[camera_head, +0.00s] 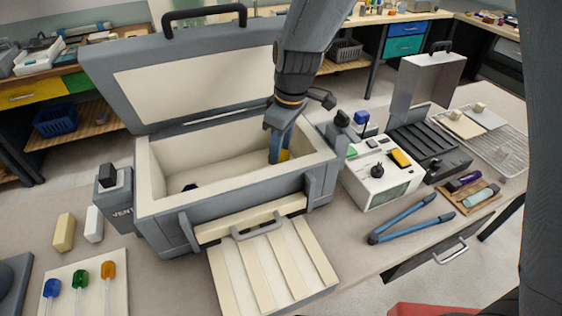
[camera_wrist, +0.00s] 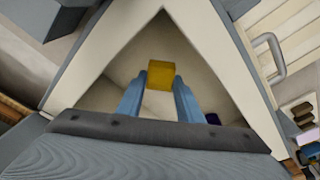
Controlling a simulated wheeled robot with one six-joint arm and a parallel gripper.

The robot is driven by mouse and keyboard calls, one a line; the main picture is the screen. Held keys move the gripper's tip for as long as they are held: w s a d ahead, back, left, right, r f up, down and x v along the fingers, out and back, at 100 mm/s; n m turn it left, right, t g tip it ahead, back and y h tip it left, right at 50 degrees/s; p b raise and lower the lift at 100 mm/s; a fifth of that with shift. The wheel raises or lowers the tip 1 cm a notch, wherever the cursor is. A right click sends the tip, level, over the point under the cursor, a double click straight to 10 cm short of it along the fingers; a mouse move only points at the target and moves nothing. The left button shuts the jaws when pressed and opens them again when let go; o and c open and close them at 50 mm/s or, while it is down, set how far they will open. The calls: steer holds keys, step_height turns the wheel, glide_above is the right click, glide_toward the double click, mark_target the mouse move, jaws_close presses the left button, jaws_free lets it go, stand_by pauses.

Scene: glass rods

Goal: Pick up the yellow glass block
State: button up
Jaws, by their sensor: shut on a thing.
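The yellow glass block (camera_wrist: 161,74) sits between the two blue fingertips of my gripper (camera_wrist: 159,92) in the wrist view. My gripper is shut on it. In the head view my gripper (camera_head: 279,152) reaches down into the open grey kiln box (camera_head: 163,227), near its right inner wall. Only part of the yellow block (camera_head: 284,155) shows there, beside the fingers. I cannot tell whether the block touches the box floor.
A small dark purple piece (camera_head: 190,187) lies on the box floor at the left. The raised lid (camera_head: 190,73) stands behind my arm. A white control unit (camera_head: 382,182) stands close to the right. Blue tongs (camera_head: 411,219) lie on the bench.

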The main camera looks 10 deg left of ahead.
step_height(320, 180, up, 22)
steer(key=b, duration=0.5)
steer(key=shift+s+r, duration=0.1)
stand_by(0.3)
steer(key=s+d+p, duration=0.2)
steer(key=s+d, duration=0.6)
steer(key=s, duration=0.5)
steer(key=shift+s+d+p, duration=0.2)
steer(key=shift+s+p, duration=0.05)
steer(key=shift+p, duration=0.1)
